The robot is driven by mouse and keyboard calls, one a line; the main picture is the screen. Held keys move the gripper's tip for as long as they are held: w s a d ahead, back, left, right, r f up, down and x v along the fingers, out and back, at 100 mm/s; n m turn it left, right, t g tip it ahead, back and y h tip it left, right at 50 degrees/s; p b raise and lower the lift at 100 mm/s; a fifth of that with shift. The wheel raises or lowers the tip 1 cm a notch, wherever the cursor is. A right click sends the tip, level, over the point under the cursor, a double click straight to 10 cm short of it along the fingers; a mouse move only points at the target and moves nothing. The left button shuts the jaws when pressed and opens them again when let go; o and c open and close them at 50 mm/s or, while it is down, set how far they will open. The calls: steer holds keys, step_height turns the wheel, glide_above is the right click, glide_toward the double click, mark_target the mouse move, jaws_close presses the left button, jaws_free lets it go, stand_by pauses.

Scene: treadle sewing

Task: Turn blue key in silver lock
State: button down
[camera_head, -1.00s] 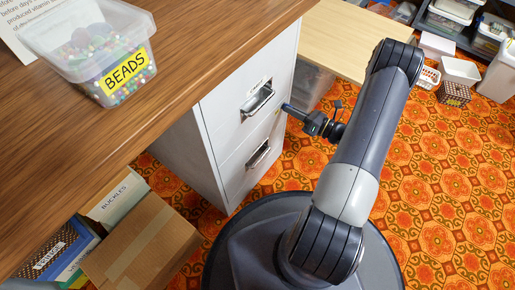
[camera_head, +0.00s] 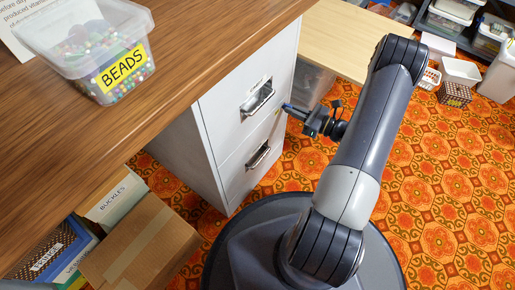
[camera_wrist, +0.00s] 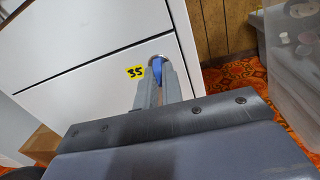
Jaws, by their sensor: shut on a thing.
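The blue key (camera_wrist: 157,66) is between the fingertips of my gripper (camera_wrist: 158,84) in the wrist view, and my gripper is shut on it. The silver lock (camera_wrist: 160,57) shows as a small rim around the front of the key, on the white cabinet face. The key's tip is hidden, so its depth in the lock cannot be told. In the head view my gripper (camera_head: 297,112) reaches the right edge of the cabinet front, beside the upper drawer. The key and lock are too small there to read.
The white filing cabinet (camera_head: 222,128) has two handled drawers. A yellow tag marked 35 (camera_wrist: 135,71) sits left of the lock. A clear bin (camera_wrist: 292,50) stands to the right. The wooden desk (camera_head: 190,55) bears a beads tub (camera_head: 95,50). Patterned floor (camera_head: 440,180) is open at right.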

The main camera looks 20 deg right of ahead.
steer(key=shift+n, duration=0.4)
steer(key=c, duration=1.5)
jaws_free()
steer(key=shift+c, duration=0.3)
steer(key=v, duration=0.7)
steer(key=shift+s+a, duration=0.25)
steer(key=shift+a, duration=0.05)
steer(key=shift+r, duration=0.1)
steer(key=x, duration=0.6)
steer(key=shift+w, duration=0.5)
